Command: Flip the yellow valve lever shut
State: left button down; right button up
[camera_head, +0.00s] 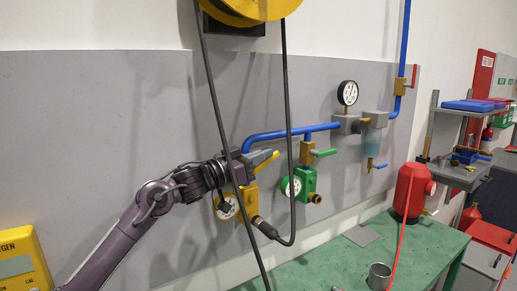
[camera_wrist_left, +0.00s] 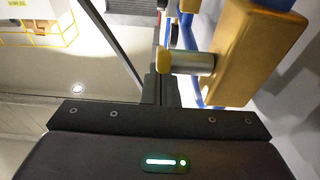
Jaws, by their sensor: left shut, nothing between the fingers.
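In the left wrist view a yellow end piece (camera_wrist_left: 163,60) on a silver stem sticks out of the brass valve block (camera_wrist_left: 255,45), just beyond my dark shut fingers (camera_wrist_left: 160,92). I cannot tell whether the fingers touch the lever. My right gripper is not in view.
A green-handled valve (camera_head: 325,153) and a green gauge unit (camera_head: 305,184) are to the right. A black hose (camera_head: 287,100) hangs from the yellow reel in front of the pipes.

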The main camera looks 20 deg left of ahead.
pick_arm(q)
jog(key=shift+r+p, duration=0.3)
jog(key=shift+p, duration=0.1)
jog(key=shift+w+d+f+g+y+p, duration=0.15)
jog(key=shift+f+g+y+p, duration=0.15)
jog(key=shift+p, duration=0.2)
jog(key=shift+w+d+f, duration=0.25)
jog(key=shift+w+f, duration=0.1)
jog(key=shift+w, duration=0.05)
